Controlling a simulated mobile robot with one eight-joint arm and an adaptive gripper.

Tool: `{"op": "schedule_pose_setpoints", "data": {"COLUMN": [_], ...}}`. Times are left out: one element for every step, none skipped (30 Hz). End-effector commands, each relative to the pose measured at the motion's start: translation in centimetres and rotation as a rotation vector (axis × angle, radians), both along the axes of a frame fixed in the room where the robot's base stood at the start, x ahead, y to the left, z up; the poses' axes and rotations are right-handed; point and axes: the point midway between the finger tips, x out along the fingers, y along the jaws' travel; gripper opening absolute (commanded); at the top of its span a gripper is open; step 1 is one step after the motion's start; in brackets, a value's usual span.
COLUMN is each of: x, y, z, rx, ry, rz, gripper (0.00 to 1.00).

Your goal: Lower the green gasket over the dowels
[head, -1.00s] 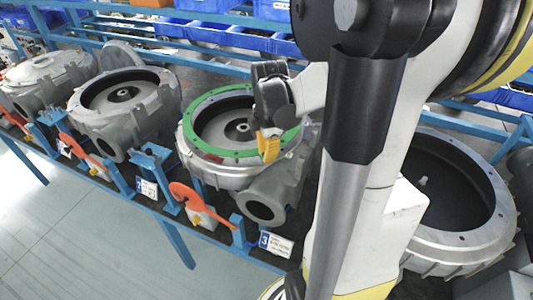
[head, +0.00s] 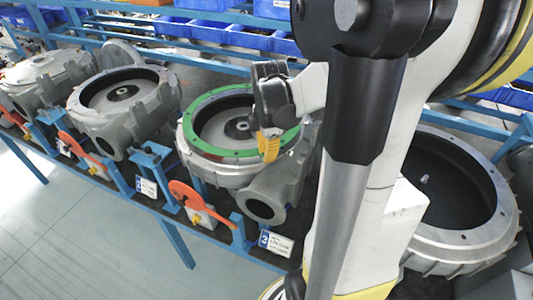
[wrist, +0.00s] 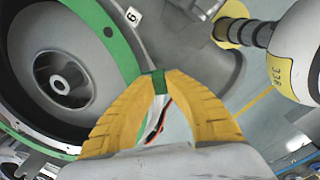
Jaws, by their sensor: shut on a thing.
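The green gasket (head: 220,153) is a flat ring at the top flange of the third blower housing (head: 225,175), in the middle of the head view. It looks close to the flange and roughly level, but I cannot tell whether it touches. My gripper (head: 268,147) is shut on the gasket's right edge, with its yellow fingers pointing down. The wrist view shows the fingertips (wrist: 156,80) pinching a small green tab, and the green band (wrist: 105,30) curving around the housing's dark bore. I cannot make out the dowels in either view.
Other grey housings stand along the blue bench at left, one (head: 125,108) close by. A large open housing (head: 458,250) is at right. Orange-handled clamps (head: 190,197) and number plates (head: 276,244) line the front edge. Blue bins (head: 205,32) sit behind.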

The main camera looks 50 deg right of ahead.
Motion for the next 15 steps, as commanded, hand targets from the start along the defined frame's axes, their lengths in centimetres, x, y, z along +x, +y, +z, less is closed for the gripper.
{"op": "schedule_pose_setpoints", "data": {"x": [0.0, 0.0, 0.0, 0.0, 0.0, 0.0, 0.0, 0.0, 0.01, 0.0, 0.0, 0.01, 0.01, 0.0, 0.0], "y": [0.0, 0.0, 0.0, 0.0, 0.0, 0.0, 0.0, 0.0, 0.0, 0.0, 0.0, 0.0, 0.0, 0.0, 0.0], "z": [0.0, 0.0, 0.0, 0.0, -0.01, -0.02, -0.04, -0.06, -0.1, -0.14, -0.17, -0.23, -0.27, -0.31, -0.36], "rx": [0.0, 0.0, 0.0, 0.0, 0.0, 0.0, 0.0, 0.0, 0.0, 0.0, 0.0, 0.0, 0.0, 0.0, 0.0], "ry": [0.0, 0.0, 0.0, 0.0, 0.0, 0.0, 0.0, 0.0, 0.0, 0.0, 0.0, 0.0, 0.0, 0.0, 0.0], "rz": [0.0, 0.0, 0.0, 0.0, 0.0, 0.0, 0.0, 0.0, 0.0, 0.0, 0.0, 0.0, 0.0, 0.0, 0.0], "gripper": [0.0, 0.0, 0.0, 0.0, 0.0, 0.0, 0.0, 0.0, 0.0, 0.0, 0.0, 0.0, 0.0, 0.0, 0.0]}}
